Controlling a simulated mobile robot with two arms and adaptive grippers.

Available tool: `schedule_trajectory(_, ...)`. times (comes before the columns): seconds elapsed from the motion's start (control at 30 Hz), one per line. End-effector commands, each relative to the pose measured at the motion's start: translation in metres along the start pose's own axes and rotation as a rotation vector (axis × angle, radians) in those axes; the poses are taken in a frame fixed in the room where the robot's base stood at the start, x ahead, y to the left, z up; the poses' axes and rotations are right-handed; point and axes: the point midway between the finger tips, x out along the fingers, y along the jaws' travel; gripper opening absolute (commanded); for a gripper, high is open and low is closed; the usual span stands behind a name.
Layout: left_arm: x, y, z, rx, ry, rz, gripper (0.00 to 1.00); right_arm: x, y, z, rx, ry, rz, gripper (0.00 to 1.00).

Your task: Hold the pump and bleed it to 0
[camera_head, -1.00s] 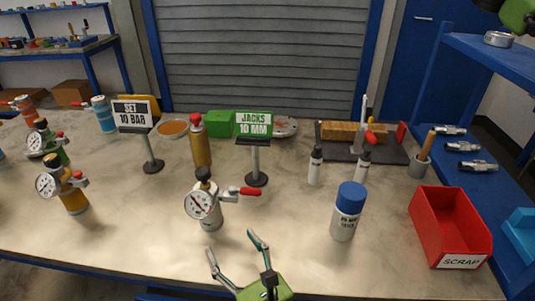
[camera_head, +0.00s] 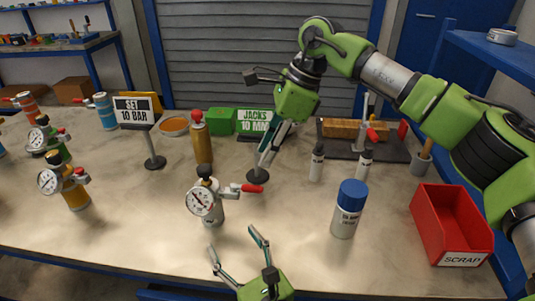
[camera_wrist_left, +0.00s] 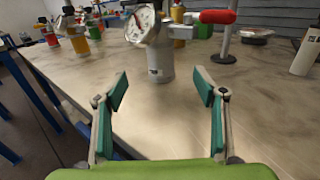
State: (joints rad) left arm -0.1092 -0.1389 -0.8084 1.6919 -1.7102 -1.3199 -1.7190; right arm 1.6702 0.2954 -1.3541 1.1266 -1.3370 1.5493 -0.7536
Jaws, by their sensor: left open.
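The pump (camera_head: 212,212) is a silver cylinder standing upright at the middle of the bench. It has a white dial gauge (camera_head: 201,202), a black top knob (camera_head: 204,171) and a red-handled lever (camera_head: 248,187) pointing right. It also shows in the left wrist view (camera_wrist_left: 160,62), ahead of the fingers. My left gripper (camera_head: 238,248) is open and empty just in front of the pump, at the bench's front edge. In the wrist view its fingers (camera_wrist_left: 163,92) are apart, with bare bench between them. My right gripper (camera_head: 268,160) points down behind the lever, beside the jacks sign; its finger gap is unclear.
A blue-capped bottle (camera_head: 348,210) and a red scrap bin (camera_head: 450,225) stand right of the pump. Other gauge units (camera_head: 72,188) are at left. My right arm spans the upper right. The bench between pump and left units is clear.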

Motion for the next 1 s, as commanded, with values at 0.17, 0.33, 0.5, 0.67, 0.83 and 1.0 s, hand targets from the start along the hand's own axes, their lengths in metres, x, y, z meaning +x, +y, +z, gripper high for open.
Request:
schedule_trajectory(0.17,0.01,0.0,0.001,0.001,-0.003,0.0,0.64,0.005,0.003,-0.005,0.011,0.031,0.012,0.28)
schedule_trajectory(0.33,0.037,0.0,0.001,0.002,-0.004,0.002,0.64,0.004,0.003,-0.005,0.01,0.03,0.011,0.28)
schedule_trajectory(0.5,0.072,0.0,0.001,0.002,-0.004,0.001,0.64,0.004,0.003,-0.005,0.01,0.029,0.01,0.28)
schedule_trajectory(0.67,0.102,0.0,0.001,0.002,-0.003,0.001,0.64,0.004,0.002,-0.005,0.01,0.028,0.01,0.28)
schedule_trajectory(0.83,0.125,0.0,0.001,0.002,-0.002,0.001,0.64,0.004,0.002,-0.005,0.009,0.028,0.01,0.28)
schedule_trajectory(1.0,0.136,0.0,0.0,0.001,-0.001,0.0,0.64,0.004,0.002,-0.005,0.009,0.028,0.01,0.28)
